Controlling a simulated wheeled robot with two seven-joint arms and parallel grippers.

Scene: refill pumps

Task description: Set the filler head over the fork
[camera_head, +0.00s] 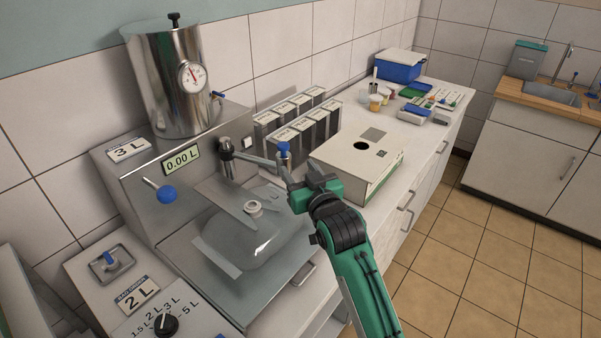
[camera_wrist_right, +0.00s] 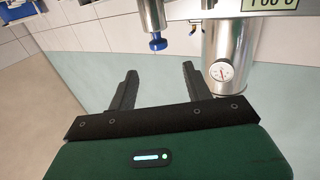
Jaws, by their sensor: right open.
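A metal fork plate (camera_head: 228,203) lies below, at the white spout (camera_head: 254,208) of a clear bag (camera_head: 258,235). My right gripper (camera_head: 296,178) is close to the blue knob. In the right wrist view its fingers (camera_wrist_right: 158,78) are apart and empty, with a blue knob (camera_wrist_right: 158,44) beyond their tips. My left gripper is out of view.
A steel tank (camera_head: 165,85) with a gauge stands on the machine. A blue-knobbed lever (camera_head: 165,193) sticks out in front.

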